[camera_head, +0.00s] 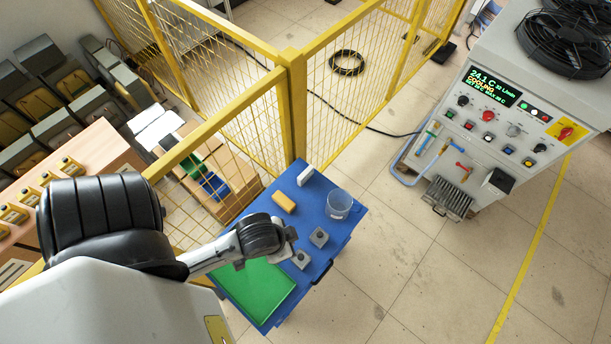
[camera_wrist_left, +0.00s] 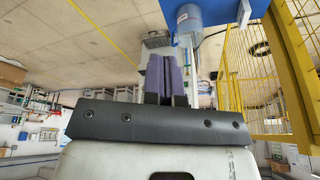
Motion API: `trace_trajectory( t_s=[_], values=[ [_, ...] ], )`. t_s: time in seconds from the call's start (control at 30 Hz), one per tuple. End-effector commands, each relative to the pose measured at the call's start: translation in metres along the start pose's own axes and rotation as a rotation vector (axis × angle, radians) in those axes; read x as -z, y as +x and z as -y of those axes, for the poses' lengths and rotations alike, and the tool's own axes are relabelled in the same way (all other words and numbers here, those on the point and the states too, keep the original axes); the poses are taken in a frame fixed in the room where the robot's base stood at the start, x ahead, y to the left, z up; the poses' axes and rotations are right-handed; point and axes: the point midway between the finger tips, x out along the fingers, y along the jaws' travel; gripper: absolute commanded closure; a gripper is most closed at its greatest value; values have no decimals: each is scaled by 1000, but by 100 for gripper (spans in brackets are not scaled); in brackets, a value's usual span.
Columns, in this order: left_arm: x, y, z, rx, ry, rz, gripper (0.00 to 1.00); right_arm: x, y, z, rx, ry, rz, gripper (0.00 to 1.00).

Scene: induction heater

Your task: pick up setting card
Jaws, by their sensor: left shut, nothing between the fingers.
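A small white slab (camera_head: 305,176) stands near the far corner of the blue table (camera_head: 337,232) in the head view. It may be the setting card, but I cannot read any marking on it. My left arm reaches in from the left over the table, and its hand (camera_head: 284,243) is above the near middle, apart from the white slab. In the left wrist view my left gripper (camera_wrist_left: 166,78) has its two purple-faced fingers together with nothing held. My right gripper is not in view.
The table also holds a yellow-orange block (camera_head: 284,201), a clear beaker (camera_head: 339,204), grey blocks (camera_head: 319,237) and a green mat (camera_head: 262,290). The beaker also shows in the left wrist view (camera_wrist_left: 188,20). A yellow mesh fence (camera_head: 292,105) borders the table; a control cabinet (camera_head: 505,110) stands right.

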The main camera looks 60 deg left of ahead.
Motion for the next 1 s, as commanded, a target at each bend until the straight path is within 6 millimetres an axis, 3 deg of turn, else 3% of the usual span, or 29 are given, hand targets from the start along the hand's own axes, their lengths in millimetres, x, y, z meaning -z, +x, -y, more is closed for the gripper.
trace_trajectory(
  t_s=[0.2, 0.73, 1.0],
  values=[
    [0, 0, 0, 1, 2, 1, 99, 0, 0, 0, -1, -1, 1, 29],
    [-1, 0, 4, 10, 13, 3, 48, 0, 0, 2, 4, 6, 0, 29],
    [1, 2, 1, 2, 3, -3, 47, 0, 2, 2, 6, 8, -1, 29]
  ],
)
